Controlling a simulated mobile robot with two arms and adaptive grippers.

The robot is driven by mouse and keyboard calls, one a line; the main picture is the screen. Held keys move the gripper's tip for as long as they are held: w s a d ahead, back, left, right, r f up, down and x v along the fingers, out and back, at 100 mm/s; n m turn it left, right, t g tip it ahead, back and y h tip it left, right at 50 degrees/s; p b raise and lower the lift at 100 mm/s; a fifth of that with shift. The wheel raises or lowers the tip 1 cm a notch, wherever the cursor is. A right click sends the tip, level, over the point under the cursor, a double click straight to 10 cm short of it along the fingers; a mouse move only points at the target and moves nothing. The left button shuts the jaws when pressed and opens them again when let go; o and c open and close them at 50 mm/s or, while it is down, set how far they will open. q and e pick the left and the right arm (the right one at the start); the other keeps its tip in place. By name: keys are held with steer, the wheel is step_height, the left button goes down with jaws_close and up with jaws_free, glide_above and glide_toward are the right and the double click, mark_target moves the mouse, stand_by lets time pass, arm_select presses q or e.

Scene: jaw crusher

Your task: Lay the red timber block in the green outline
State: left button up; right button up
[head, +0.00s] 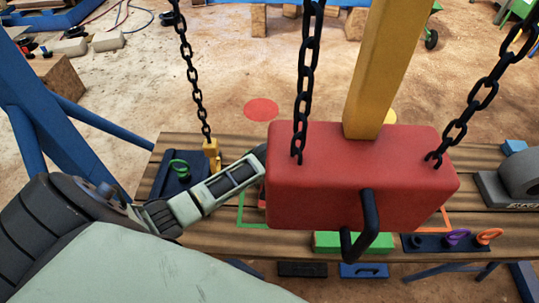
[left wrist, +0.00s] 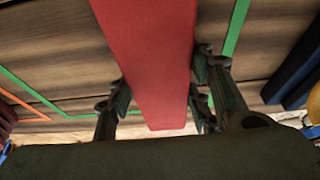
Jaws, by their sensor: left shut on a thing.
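My left gripper (left wrist: 160,85) is shut on the red timber block (left wrist: 150,45), with fingers on both sides of it in the left wrist view. The block lies over the area of the green outline (left wrist: 237,22), whose lines show on both sides of it; whether it touches the planks I cannot tell. In the head view the green outline (head: 240,212) shows left of a big hanging red block (head: 360,165), which hides my left fingertips and most of the outline. My right gripper is not in view.
The hanging red block has chains (head: 305,75), a yellow post (head: 375,70) and a black handle (head: 368,225). On the plank table (head: 215,240) are a green block (head: 325,242), an orange outline (head: 446,218) and a dark holder (head: 430,243) with rings. A blue frame (head: 90,125) stands left.

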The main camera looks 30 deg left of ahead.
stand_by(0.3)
arm_select(q)
steer(key=o, duration=1.6)
steer(key=shift+f, duration=0.1)
steer(key=p+v, duration=0.2)
steer(key=v, duration=1)
